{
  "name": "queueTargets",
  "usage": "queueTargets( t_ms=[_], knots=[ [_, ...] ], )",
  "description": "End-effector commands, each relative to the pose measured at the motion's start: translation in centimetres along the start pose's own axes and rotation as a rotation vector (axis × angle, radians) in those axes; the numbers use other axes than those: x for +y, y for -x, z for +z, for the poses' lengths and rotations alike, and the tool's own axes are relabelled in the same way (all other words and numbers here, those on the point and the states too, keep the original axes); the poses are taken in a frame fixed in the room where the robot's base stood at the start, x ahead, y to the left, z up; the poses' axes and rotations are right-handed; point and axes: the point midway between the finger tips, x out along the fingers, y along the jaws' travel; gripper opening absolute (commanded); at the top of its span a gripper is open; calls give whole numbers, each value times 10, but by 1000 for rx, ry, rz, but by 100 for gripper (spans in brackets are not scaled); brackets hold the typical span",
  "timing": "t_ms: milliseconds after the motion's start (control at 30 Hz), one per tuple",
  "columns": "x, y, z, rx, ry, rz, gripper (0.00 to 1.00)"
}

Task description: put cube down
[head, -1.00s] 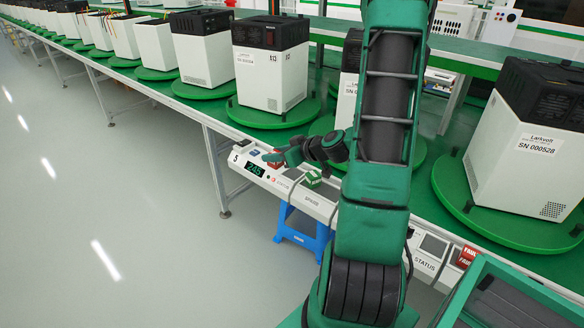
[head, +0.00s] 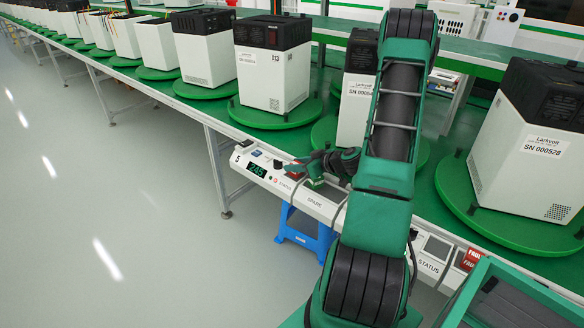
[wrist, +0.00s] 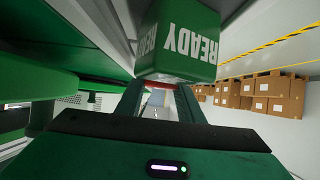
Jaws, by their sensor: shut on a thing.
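The green cube (wrist: 180,42) shows large in the wrist view, with white READY lettering on its faces. My gripper (wrist: 158,88) is shut on it, its two fingers reaching up to the cube's lower edge. In the head view my gripper (head: 325,164) is small and dark, above the front console (head: 325,209) near the SPARE label. The cube is hard to tell apart from the green gripper there. I cannot tell whether the cube touches the console.
The console carries a lit display (head: 257,171), a red block (head: 296,174) left of my gripper, and a STATUS panel with red blocks (head: 470,258) to the right. White-and-black units (head: 272,65) stand on green turntables behind. A blue stool (head: 303,231) is below.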

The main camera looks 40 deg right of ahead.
Motion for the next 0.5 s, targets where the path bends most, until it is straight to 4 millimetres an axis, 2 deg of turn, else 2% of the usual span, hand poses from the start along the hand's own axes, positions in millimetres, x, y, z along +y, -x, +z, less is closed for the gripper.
queueTargets(
  t_ms=[367, 400, 467, 500],
  knots=[
    [-1, -2, 3, 0, 1, -1, 11],
    [-1, -2, 2, 0, 1, -1, 41],
    [-1, -2, 2, 0, 1, -1, 53],
    [-1, -2, 2, 0, 1, -1, 53]
  ],
)
